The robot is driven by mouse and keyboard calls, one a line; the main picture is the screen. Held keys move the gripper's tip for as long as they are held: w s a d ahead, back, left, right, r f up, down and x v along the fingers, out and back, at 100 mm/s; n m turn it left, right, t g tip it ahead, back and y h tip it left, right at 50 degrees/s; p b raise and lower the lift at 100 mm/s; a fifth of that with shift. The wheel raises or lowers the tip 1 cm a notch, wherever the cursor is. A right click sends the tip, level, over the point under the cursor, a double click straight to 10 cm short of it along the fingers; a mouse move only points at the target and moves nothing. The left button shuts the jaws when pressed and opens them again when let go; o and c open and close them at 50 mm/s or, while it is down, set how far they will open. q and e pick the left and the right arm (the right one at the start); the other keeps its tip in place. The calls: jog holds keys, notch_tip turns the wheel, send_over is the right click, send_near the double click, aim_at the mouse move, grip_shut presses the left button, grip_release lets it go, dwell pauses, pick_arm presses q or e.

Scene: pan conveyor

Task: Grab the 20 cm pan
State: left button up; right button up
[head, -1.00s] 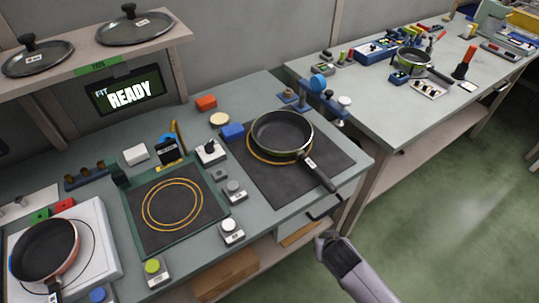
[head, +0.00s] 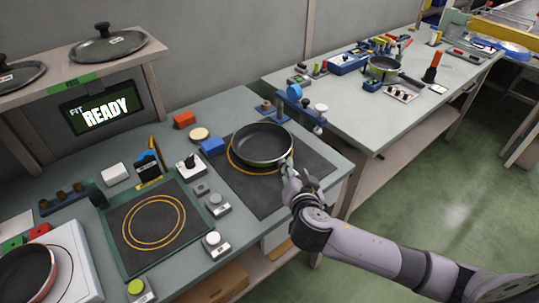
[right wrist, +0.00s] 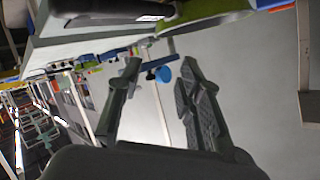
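A dark pan (head: 262,143) sits on the ringed black mat on the right of the near bench. Its handle points to the front right and is largely hidden behind my right gripper (head: 299,176). In the right wrist view the fingers (right wrist: 160,85) are apart with nothing between them. A black handle (right wrist: 115,18) and a green pan side (right wrist: 205,14) show beyond them at the top. A red-sided pan (head: 27,272) is at the lower left. A smaller green pan (head: 382,68) stands on the far bench. No size label is readable. My left gripper is not in view.
An empty mat with orange rings (head: 120,252) lies in the middle of the near bench. Knob blocks (head: 217,243) stand between the mats. A blue clamp-like fixture (head: 294,93) stands behind the pan. A shelf with lids (head: 110,45) is at upper left.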

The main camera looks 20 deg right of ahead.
jog(key=p, duration=0.1)
send_near(290, 149)
jog(key=x, duration=0.4)
jog(key=shift+w+r, duration=0.1)
jog(key=shift+w, duration=0.1)
jog(key=shift+p+x, duration=0.3)
jog(key=shift+x, duration=2.65)
grip_shut()
jog(key=shift+s, duration=0.1)
